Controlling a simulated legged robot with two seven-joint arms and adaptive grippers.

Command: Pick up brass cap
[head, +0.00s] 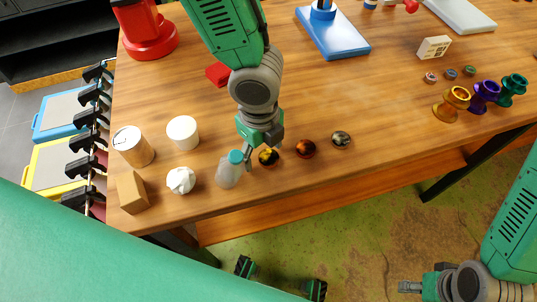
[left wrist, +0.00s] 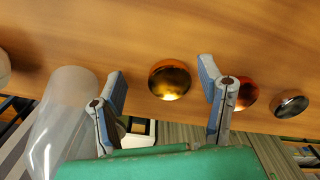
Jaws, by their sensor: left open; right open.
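The brass cap (head: 269,157) is a small shiny golden dome on the wooden table near its front edge. It is the leftmost of three caps in a row; a copper cap (head: 306,148) and a dark silvery cap (head: 341,139) lie to its right. My left gripper (head: 252,156) is open and empty, just beside the brass cap in the head view. In the left wrist view the brass cap (left wrist: 169,80) shows between the two spread fingers (left wrist: 161,70), not gripped. My right gripper (head: 408,287) is low at the right, off the table, open and empty.
A white crumpled lump (head: 181,180), a white cup (head: 183,132) and a can (head: 132,146) stand further left. Coloured spools (head: 484,97) are at the right.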

